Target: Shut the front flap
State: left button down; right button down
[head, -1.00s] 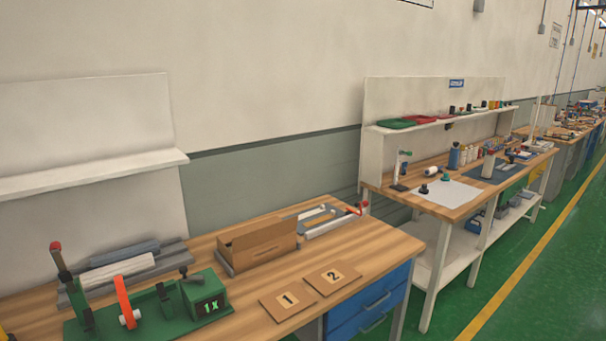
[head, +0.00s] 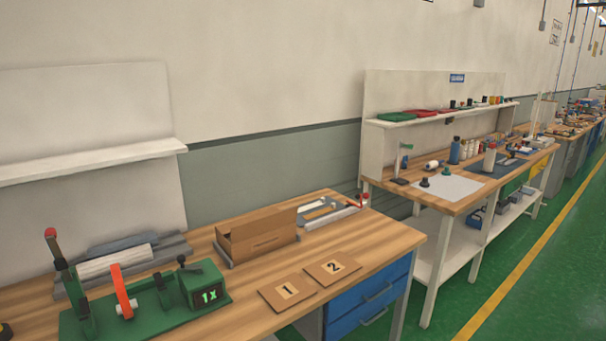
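A brown cardboard box (head: 262,243) stands on the wooden workbench (head: 385,240) in the middle of the head view, in a low grey holder. Its upper edges look raised around a darker top. At this size I cannot tell the front flap apart from the front wall, or how it is folded. Neither of my grippers is in view.
In front of the box lie two brown plates marked 1 (head: 287,291) and 2 (head: 333,268). A green fixture (head: 145,303) with a red-orange lever and a "1x" display stands at front left. A grey tool (head: 328,213) lies behind right. A second bench (head: 455,200) stands farther right.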

aim_at(263, 225)
jog(key=i+j, duration=0.3)
jog(key=i, duration=0.15)
jog(key=i+j, duration=0.35)
jog(key=i+u, duration=0.05)
